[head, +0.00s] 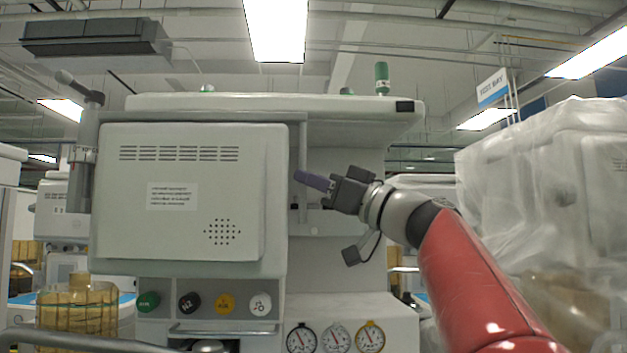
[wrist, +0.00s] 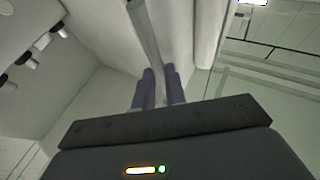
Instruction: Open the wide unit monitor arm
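The wide unit's monitor (head: 190,255) is a large pale panel with slots and a speaker grille, in front of the left part of the unit. A grey post (head: 77,180) stands at its left edge. A thin upright bar handle (head: 303,135) is at its right side; it also shows in the wrist view (wrist: 143,30). My gripper (head: 301,177) reaches in from the right at that bar. In the wrist view my gripper's two purple fingers (wrist: 161,76) lie close on either side of the bar, apparently closed on it. Their exact contact is partly hidden.
The wide unit's body (head: 350,260) is behind, with gauges (head: 335,338) and coloured round knobs (head: 225,303) below the monitor. A metal rail (head: 80,341) crosses low at the left. A plastic-covered unit (head: 540,200) stands close at the right.

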